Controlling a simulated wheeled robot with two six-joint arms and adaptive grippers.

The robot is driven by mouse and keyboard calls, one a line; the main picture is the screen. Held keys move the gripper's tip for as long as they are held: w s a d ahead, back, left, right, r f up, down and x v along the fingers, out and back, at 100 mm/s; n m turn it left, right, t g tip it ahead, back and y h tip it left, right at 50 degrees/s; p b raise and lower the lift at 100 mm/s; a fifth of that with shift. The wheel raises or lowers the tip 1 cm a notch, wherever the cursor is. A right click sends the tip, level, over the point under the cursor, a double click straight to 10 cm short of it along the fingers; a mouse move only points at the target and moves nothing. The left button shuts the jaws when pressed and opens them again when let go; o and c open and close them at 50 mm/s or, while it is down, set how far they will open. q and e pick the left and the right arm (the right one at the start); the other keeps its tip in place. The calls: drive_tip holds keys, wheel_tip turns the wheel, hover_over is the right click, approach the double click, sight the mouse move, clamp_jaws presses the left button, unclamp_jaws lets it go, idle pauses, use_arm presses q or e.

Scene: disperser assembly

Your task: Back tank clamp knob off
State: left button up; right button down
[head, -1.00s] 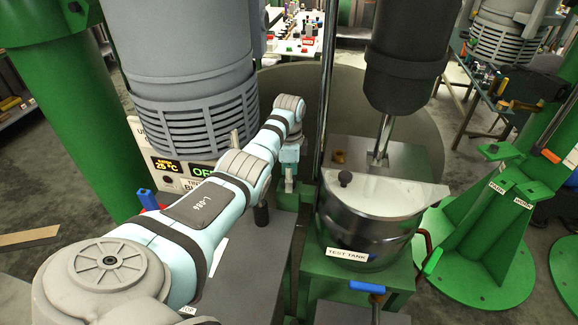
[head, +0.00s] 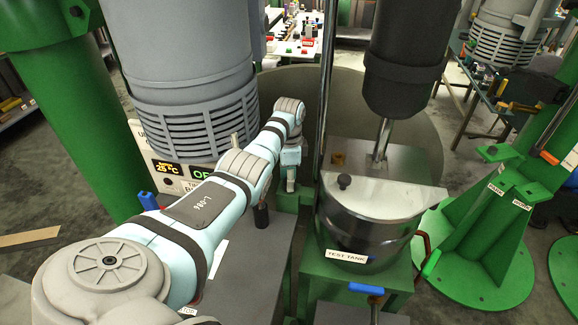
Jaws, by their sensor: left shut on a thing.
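The test tank (head: 375,240) is a dark metallic vessel with a white label, standing on a green stand. A pale half lid (head: 395,194) with a black knob covers part of its top. My left arm reaches in from the lower left. Its gripper (head: 291,184) points down at the tank's left rear and is shut, with its fingertips small in the picture. The back tank clamp knob is hidden at the gripper's tips. A blue clamp handle (head: 366,288) is in front of the tank. My right gripper is not in view.
A black cylinder (head: 405,65) with a metal shaft hangs above the tank. A large grey motor housing (head: 185,70) stands behind my left arm. A vertical metal post (head: 325,90) rises close to the right of my gripper. A red handle sits at the tank's right.

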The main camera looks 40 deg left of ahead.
use_arm(q)
drive_tip(key=n+p, duration=0.1)
drive_tip(key=n, duration=0.1)
drive_tip(key=shift+r+n, duration=0.15)
drive_tip(key=shift+n, duration=0.15)
drive_tip(key=n+p, duration=0.1)
drive_tip(key=n, duration=0.2)
drive_tip(key=shift+n, duration=0.3)
drive_tip(key=n, duration=0.4)
drive_tip(key=shift+n+p, duration=0.3)
drive_tip(key=shift+p, duration=0.05)
drive_tip(key=n, duration=0.4)
drive_tip(key=shift+w+n, duration=0.1)
drive_tip(key=shift+n, duration=0.2)
drive_tip(key=shift+a, duration=0.1)
drive_tip(key=o, duration=1.1)
drive_tip(key=shift+o, duration=0.2)
